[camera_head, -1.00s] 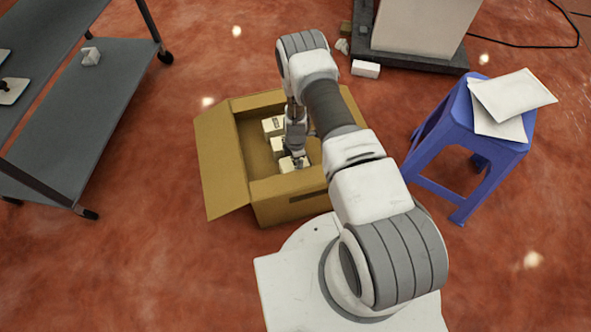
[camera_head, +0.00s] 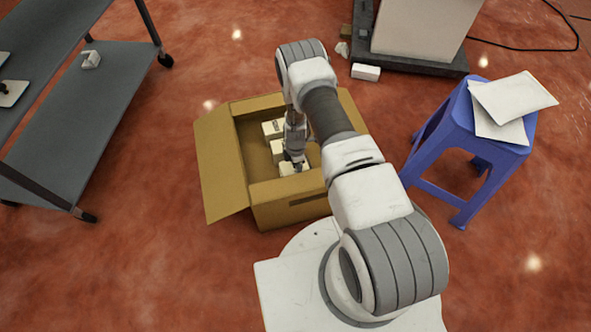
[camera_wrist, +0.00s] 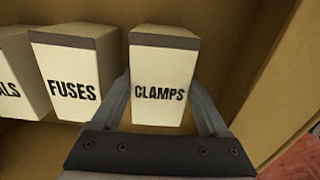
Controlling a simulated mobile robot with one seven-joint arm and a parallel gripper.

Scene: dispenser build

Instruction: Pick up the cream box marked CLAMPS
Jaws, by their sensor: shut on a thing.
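The cream box marked CLAMPS (camera_wrist: 160,80) stands between the two fingers of my gripper (camera_wrist: 163,95) in the wrist view. My gripper is shut on it, one finger at each side. In the head view the box (camera_head: 290,169) is in the near part of an open cardboard carton (camera_head: 223,165), under my gripper (camera_head: 294,163), which partly covers it. A cream box marked FUSES (camera_wrist: 72,75) stands just left of it in the wrist view. I cannot tell whether the held box touches the carton floor.
Another box, its label cut off (camera_wrist: 18,75), stands beyond FUSES. The carton wall (camera_wrist: 270,75) is close on the right. A blue stool (camera_head: 478,135) with papers stands right of the carton, a grey shelf cart (camera_head: 85,120) left. Red floor lies between.

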